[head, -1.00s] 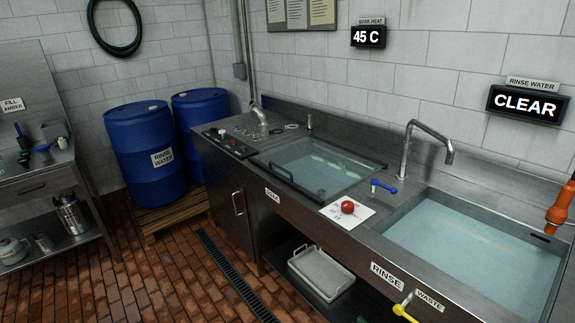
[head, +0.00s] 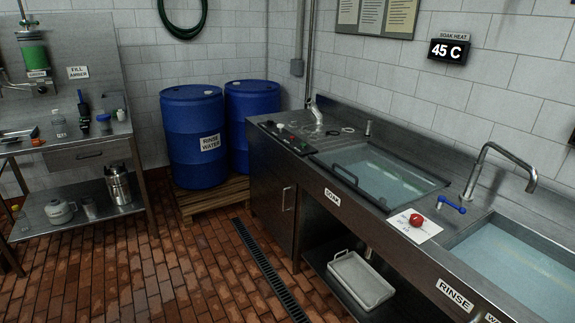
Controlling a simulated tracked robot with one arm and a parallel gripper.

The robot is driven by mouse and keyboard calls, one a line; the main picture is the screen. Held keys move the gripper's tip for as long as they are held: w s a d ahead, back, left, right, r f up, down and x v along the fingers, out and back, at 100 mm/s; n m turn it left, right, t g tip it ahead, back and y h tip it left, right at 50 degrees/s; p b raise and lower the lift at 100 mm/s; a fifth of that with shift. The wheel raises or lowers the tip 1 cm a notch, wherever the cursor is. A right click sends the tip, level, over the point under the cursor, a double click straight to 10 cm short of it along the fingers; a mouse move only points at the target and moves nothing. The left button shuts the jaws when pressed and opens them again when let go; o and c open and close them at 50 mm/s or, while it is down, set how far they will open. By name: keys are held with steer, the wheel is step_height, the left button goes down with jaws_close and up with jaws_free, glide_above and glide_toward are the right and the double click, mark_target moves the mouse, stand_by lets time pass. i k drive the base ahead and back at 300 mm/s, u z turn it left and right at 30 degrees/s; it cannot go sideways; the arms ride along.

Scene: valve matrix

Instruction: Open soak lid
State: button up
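The soak lid (head: 385,172) is a clear panel with a dark frame, lying flat and shut over the soak basin. Its dark bar handle (head: 357,187) runs along the front left edge. The SOAK label (head: 332,196) is on the bench front below it. Bluish water shows through the panel. My gripper is not in view.
The rinse basin (head: 520,265) with a tap (head: 498,165) is at right, beside a red knob (head: 416,220) and blue lever (head: 452,205). Blue drums (head: 195,140) stand on a pallet at back. A side table (head: 85,150) is at left. The brick floor (head: 190,270) is clear ahead.

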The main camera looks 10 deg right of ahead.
mark_target(371, 199)
steer(key=u, duration=0.25)
steer(key=i, duration=2.55)
steer(key=z, duration=2)
steer(key=i, duration=1.05)
steer(key=u, duration=0.1)
